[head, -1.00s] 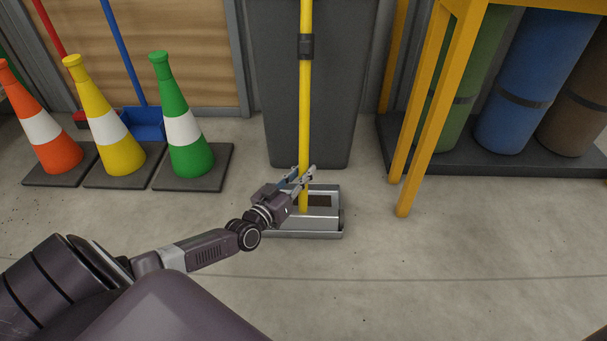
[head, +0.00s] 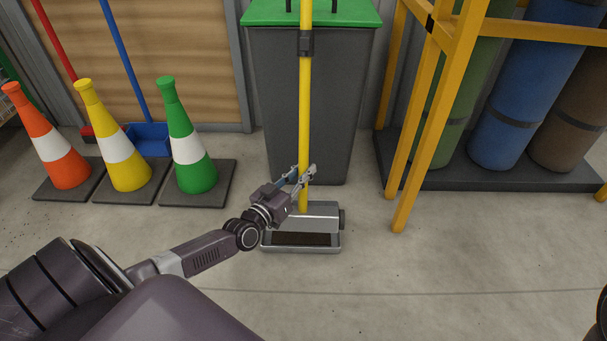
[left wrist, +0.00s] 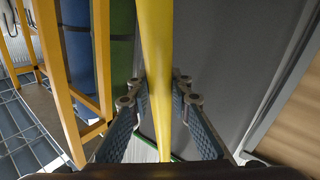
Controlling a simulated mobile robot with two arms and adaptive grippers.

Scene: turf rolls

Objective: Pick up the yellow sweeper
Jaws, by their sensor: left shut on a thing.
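The yellow sweeper stands in the middle of the head view, with a long yellow pole (head: 305,120) and a grey, box-like head (head: 320,214) low down. The sweeper head is tilted so that a dark strip, which looks like bristles, faces me. I cannot tell whether it touches the floor. My left gripper (head: 306,174) is shut on the lower pole, just above the sweeper head. In the left wrist view the yellow pole (left wrist: 157,60) runs between the two fingers (left wrist: 160,105). My right gripper does not show.
A dark grey bin (head: 275,110) with a green lid stands close behind the pole. Orange, yellow and green cones (head: 190,165) stand at left. A yellow frame (head: 425,120) with blue, green and brown rolls (head: 515,100) is at right. The front floor is clear.

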